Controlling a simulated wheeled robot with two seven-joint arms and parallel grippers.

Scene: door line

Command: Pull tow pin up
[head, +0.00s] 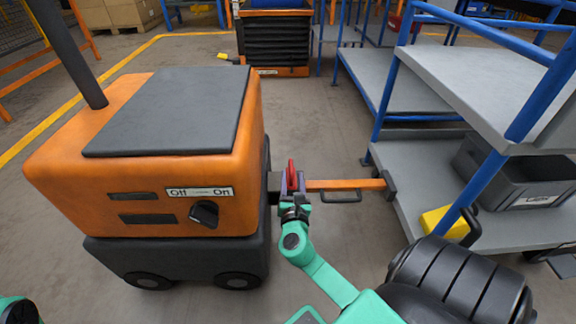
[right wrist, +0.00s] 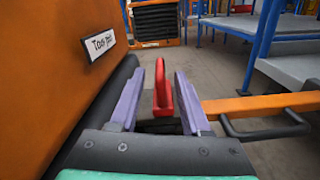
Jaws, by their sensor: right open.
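The red tow pin handle (head: 291,174) stands upright at the hitch between the orange tug (head: 160,130) and the orange tow bar (head: 345,184). My right gripper (head: 293,184) is at the pin. In the right wrist view, the red loop (right wrist: 162,92) stands between the two purple fingers of my right gripper (right wrist: 160,98), which are open, with a gap on each side. The pin's lower part is hidden by the gripper. At the head view's lower left corner a bit of my left arm shows, but its gripper does not.
A grey shelf cart (head: 420,170) with blue posts stands right of the bar, holding a grey crate (head: 515,175) and a yellow object (head: 440,221). The bar has a dark handle (head: 342,196). An orange and black cabinet (head: 275,42) stands behind. Floor beyond the bar is clear.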

